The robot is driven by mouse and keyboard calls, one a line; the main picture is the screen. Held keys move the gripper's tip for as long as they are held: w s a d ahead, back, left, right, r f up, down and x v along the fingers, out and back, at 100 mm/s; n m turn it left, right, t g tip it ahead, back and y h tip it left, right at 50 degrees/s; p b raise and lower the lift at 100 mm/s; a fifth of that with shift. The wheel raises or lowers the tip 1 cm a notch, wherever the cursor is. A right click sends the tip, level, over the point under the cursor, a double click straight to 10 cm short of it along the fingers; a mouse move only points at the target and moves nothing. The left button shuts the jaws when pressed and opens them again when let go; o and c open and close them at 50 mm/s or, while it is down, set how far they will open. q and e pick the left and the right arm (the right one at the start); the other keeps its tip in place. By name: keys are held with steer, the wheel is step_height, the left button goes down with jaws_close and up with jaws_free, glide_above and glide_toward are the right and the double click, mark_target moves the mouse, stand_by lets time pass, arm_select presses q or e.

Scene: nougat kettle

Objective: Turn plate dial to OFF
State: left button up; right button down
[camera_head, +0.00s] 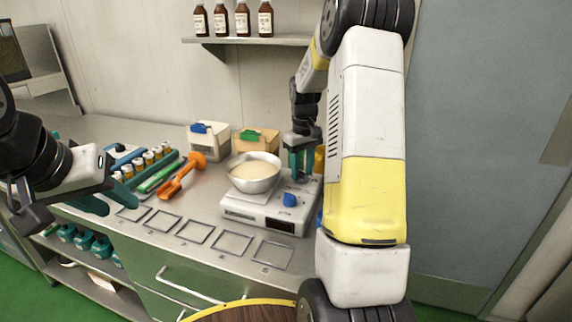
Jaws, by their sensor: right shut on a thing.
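The hot plate (238,212) is a white box on the steel counter, with a pale bowl (270,184) of cream-coloured contents on top. Its blue dial (289,199) is at the right of the bowl; its setting is too small to read. My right gripper (300,172) points down at the plate's back right, behind the dial and apart from it. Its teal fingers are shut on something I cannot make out. My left gripper (124,182) is open over the counter's left part, far from the plate.
An orange scoop (178,177) and a rack of small jars (148,160) lie left of the plate. Two boxes (209,138) (256,142) stand behind. Several marked squares (194,232) line the front, empty. Brown bottles (242,20) stand on a shelf above. My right arm hides the counter's right end.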

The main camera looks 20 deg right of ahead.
mark_target(302, 172)
steer(key=shift+r+n, duration=0.1)
steer(key=shift+n, duration=1.4)
steer(key=c, duration=0.9)
jaws_free()
step_height(302, 172, up, 8)
steer(key=shift+f, duration=0.15)
